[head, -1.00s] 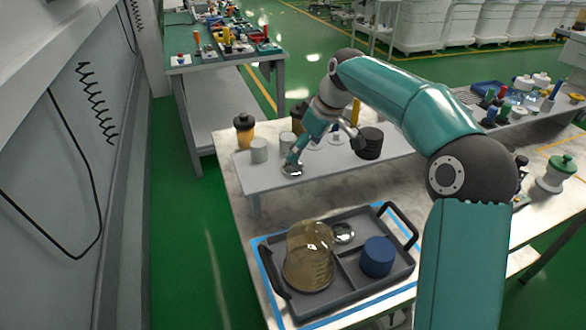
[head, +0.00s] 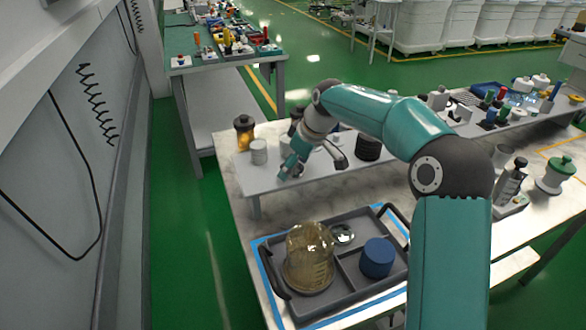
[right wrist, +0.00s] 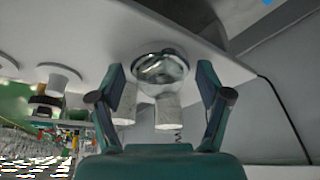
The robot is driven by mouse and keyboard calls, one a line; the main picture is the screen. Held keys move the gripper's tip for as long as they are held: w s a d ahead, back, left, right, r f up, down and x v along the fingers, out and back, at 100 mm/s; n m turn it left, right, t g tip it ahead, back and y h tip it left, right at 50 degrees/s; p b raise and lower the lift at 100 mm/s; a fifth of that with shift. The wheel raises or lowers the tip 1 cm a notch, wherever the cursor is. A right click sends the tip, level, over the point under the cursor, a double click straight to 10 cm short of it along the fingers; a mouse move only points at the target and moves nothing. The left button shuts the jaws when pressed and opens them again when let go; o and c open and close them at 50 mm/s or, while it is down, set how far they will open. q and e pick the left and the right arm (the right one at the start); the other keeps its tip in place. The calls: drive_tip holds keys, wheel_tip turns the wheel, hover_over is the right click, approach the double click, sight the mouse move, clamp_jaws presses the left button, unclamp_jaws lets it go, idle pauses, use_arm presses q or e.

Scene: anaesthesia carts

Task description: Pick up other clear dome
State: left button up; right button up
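A small clear dome (right wrist: 160,68) with a shiny, glassy surface is on the grey raised shelf (head: 330,172). In the right wrist view it lies between the fingertips of my right gripper, with a gap on each side. My right gripper (head: 288,170) is open and low over the left front part of the shelf. In the head view its fingers mostly hide this dome. Another small clear dome (head: 342,234) sits in the back compartment of the grey tray (head: 352,302), beside a large amber-tinted clear dome (head: 309,262). My left gripper is not in view.
A grey-white cylinder (head: 259,152) and an amber jar with a black lid (head: 244,133) stand left of my right gripper. A dark stack (head: 368,147) stands to its right. A blue cylinder (head: 377,257) is in the tray.

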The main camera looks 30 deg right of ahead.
drive_tip(key=c, duration=0.8)
drive_tip(key=shift+r, duration=0.15)
